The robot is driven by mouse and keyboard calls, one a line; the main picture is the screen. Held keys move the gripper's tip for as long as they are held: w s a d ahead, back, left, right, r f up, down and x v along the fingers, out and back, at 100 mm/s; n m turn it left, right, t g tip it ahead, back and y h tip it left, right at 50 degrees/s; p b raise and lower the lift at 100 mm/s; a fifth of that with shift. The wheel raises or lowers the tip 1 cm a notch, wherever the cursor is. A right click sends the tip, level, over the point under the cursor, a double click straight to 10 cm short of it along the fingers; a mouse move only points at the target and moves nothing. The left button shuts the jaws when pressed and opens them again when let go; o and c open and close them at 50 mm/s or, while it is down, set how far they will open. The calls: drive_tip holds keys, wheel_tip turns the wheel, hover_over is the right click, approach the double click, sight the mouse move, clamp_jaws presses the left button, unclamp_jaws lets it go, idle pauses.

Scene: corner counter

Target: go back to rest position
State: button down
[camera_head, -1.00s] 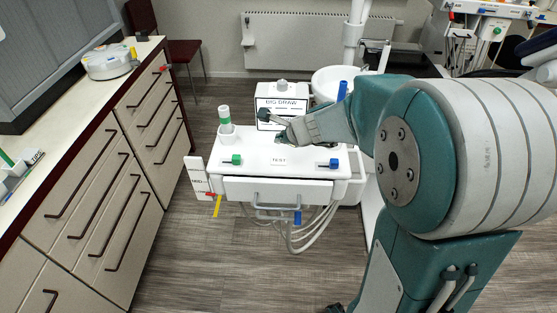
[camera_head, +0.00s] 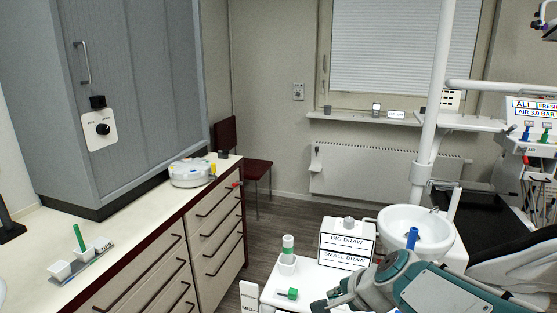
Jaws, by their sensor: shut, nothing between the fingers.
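My gripper (camera_head: 322,304) shows at the bottom edge, right of centre, low in front of the label box. It is shut with nothing held. My grey and teal arm runs from it to the lower right corner, partly cut off by the frame. The white cart (camera_head: 274,297) lies under and to the left of it, mostly cut off and partly hidden by my arm. A white label box (camera_head: 345,246) reading "BIG DRAW" and "SMALL DRAW" stands at the back of the cart.
A green-topped cup (camera_head: 287,262) and green knob (camera_head: 288,294) are on the cart. A white basin (camera_head: 416,231) stands behind, right. A drawer counter (camera_head: 130,234) lines the left, with a grey cabinet (camera_head: 130,100) above. Floor shows between counter and cart.

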drive_tip(key=s+d+r+n+h, duration=0.1)
drive_tip(key=s+d+n+h, duration=0.1)
drive_tip(key=s+n, duration=0.4)
drive_tip(key=s+d+r+n+g+h, duration=0.1)
drive_tip(key=s+d+n+h, duration=0.1)
drive_tip(key=s+n, duration=0.4)
drive_tip(key=s, duration=0.5)
